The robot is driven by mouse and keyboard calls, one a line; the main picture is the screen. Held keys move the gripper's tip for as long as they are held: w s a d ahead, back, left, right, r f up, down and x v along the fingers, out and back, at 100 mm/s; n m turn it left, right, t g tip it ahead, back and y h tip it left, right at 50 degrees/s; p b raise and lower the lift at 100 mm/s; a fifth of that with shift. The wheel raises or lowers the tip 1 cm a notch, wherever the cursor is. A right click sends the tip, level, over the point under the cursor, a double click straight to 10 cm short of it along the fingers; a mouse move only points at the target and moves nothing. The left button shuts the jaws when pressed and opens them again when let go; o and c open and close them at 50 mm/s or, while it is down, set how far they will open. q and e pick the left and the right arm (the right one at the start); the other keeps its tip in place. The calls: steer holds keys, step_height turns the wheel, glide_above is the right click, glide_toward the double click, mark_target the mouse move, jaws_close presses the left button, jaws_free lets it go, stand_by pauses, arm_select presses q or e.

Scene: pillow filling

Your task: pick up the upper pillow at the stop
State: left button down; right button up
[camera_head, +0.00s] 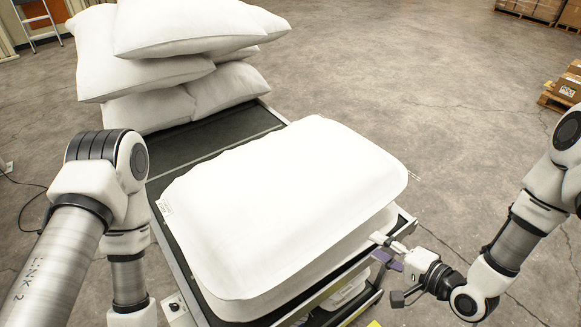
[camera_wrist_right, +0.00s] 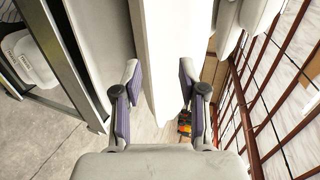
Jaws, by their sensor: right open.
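Two white pillows lie stacked flat at the near end of the dark conveyor. The upper pillow (camera_head: 290,195) covers most of the lower pillow (camera_head: 335,268), which shows as a band beneath its near right side. My right gripper (camera_head: 384,249) is open at the right side of this stack. In the right wrist view its purple-padded fingers (camera_wrist_right: 160,72) stand on either side of a white edge, which looks like the upper pillow (camera_wrist_right: 166,35), with gaps to both fingers. My left arm comes in at the left; its gripper is not in view.
A pile of several white pillows (camera_head: 180,60) stands at the far end of the conveyor (camera_head: 185,155), leaving a short bare stretch between. Boxes on a pallet (camera_head: 567,88) stand far right.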

mark_target(347, 236)
steer(key=w+a+f+b, duration=0.2)
steer(key=b, duration=0.1)
steer(key=w+a+f+b, duration=0.1)
steer(key=w+f+b, duration=0.1)
steer(key=b, duration=0.1)
steer(key=shift+a+f, duration=0.3)
steer(key=shift+a, duration=0.05)
steer(key=b+x, duration=0.1)
steer(key=x, duration=0.3)
steer(key=shift+w+a+b, duration=0.1)
steer(key=shift+w+b, duration=0.1)
steer(key=shift+b, duration=0.1)
steer(key=shift+w+a, duration=0.3)
steer(key=shift+w, duration=0.05)
jaws_close()
steer(key=shift+s, duration=0.1)
